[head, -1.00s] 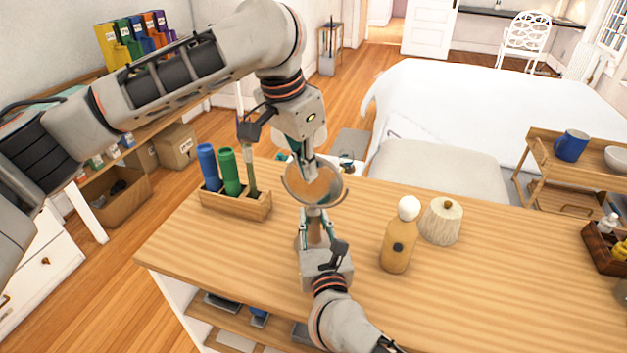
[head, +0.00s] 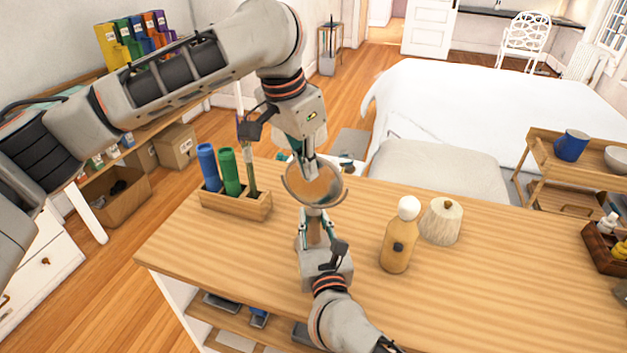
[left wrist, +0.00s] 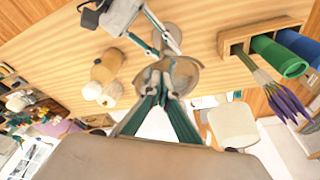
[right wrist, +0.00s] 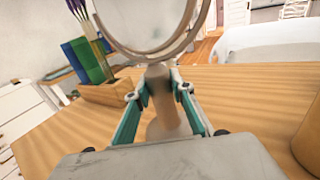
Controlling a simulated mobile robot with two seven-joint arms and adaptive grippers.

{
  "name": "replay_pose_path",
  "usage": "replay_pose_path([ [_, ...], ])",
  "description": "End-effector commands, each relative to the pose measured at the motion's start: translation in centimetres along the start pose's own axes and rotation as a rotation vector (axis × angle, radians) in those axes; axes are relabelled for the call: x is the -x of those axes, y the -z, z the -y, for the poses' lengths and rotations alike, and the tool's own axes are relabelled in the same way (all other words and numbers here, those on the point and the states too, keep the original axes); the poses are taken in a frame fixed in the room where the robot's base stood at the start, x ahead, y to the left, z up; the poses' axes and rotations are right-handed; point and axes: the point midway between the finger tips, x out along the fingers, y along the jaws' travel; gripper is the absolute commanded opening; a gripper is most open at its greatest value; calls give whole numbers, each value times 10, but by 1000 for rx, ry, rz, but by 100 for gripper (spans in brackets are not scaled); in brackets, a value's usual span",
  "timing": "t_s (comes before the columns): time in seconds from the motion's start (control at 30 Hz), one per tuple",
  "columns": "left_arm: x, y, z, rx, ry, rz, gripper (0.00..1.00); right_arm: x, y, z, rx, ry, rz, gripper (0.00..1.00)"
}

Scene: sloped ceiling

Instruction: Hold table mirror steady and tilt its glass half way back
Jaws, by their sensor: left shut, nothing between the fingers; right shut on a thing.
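The table mirror (head: 327,188) stands on the wooden counter, its round glass in a pale ring frame tilted back and facing mostly upward. My right gripper (head: 315,226) is shut on its stem below the ring; the right wrist view shows the stem (right wrist: 159,82) between the fingers and the ring (right wrist: 150,52) above. My left gripper (head: 308,172) is shut and empty, pointing down, its tips at the glass. In the left wrist view the tips overlap the mirror (left wrist: 186,76); I cannot tell whether they touch it. The arm and fingers hide part of the ring.
The counter front (head: 220,250) is clear.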

Motion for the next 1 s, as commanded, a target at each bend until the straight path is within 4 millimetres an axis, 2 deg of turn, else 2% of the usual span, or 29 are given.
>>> replay_pose_path([
  [1.0, -4, 8, 5, 1, 1, 1, 0, 1, 2, 0, -1, -1, -4, 0],
])
